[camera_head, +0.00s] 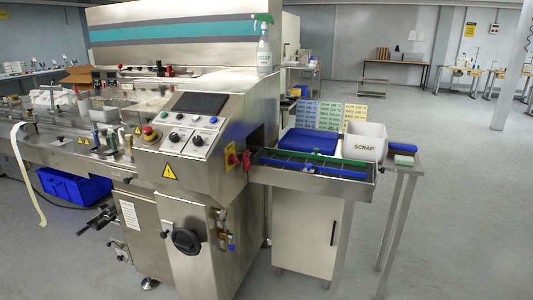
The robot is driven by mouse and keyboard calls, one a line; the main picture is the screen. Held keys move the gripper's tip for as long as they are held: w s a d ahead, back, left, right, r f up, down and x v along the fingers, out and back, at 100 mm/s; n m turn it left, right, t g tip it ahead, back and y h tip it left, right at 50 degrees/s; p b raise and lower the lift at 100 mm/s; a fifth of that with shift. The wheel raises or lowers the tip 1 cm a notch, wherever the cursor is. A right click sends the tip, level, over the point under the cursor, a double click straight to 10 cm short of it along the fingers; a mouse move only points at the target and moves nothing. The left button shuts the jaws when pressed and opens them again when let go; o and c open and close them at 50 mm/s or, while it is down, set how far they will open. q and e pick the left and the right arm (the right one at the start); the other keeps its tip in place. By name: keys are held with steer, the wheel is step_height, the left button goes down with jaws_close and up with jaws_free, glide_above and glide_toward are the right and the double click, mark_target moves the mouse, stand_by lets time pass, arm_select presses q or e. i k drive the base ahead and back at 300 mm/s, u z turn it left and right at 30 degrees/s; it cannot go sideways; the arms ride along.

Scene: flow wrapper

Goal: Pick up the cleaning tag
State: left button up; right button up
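I cannot tell for certain which thing is the cleaning tag. Three printed cards stand behind the blue tray on the outfeed table: a pale blue one (306,112), a green one (330,115) and a yellow one (355,112). Their print is too small to read. A small red item (246,160) hangs on the machine's side, next to a yellow and red switch (231,158). Neither of my grippers is in view.
The flow wrapper (185,145) fills the left and middle. A blue tray (309,143), a white SCRAP bin (365,140) and a green block (404,160) are on the right. A soap spray bottle (264,52) stands on top. The floor (455,220) at right is clear.

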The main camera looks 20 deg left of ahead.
mark_target(245, 162)
steer(key=u, duration=0.55)
steer(key=i, duration=1)
steer(key=u, duration=0.95)
